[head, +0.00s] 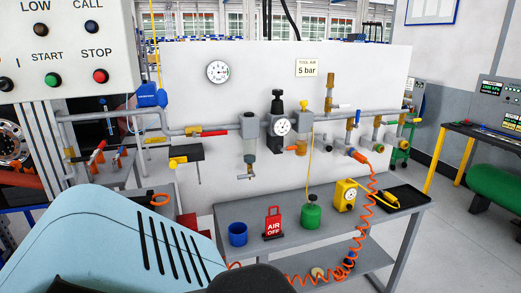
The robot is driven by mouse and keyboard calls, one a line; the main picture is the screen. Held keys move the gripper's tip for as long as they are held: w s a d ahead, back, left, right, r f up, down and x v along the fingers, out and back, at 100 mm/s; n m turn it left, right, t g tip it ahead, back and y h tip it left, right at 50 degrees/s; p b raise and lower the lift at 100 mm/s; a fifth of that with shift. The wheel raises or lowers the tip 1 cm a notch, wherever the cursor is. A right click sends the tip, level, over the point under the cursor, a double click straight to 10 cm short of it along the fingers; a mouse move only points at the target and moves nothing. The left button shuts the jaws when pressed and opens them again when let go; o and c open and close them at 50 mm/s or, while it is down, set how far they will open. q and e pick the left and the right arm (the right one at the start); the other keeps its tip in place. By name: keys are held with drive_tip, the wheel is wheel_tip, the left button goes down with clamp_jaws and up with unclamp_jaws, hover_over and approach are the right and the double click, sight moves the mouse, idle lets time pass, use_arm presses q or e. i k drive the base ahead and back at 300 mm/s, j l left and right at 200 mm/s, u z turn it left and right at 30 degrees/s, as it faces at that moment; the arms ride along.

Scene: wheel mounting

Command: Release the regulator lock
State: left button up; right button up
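The pressure regulator (279,138) sits on the grey air pipe in front of the white panel. It has a black knob (277,96) on top and a round white gauge (282,127) on its front. Whether the knob is up or pressed down is too small to tell. A sign reading "TOOL AIR 5 bar" (308,68) hangs above right of it. Neither of my grippers is in view, and nothing touches the regulator.
A filter (249,142) is left of the regulator, and a yellow-topped unit (303,132) is right. The bench (335,225) below holds a blue cup (238,234), red "AIR OFF" tag (273,225), green bottle (311,214) and yellow gauge box (345,195). An orange coiled hose (368,212) hangs right.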

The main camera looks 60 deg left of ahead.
sight(280, 148)
drive_tip(key=u, duration=1.75)
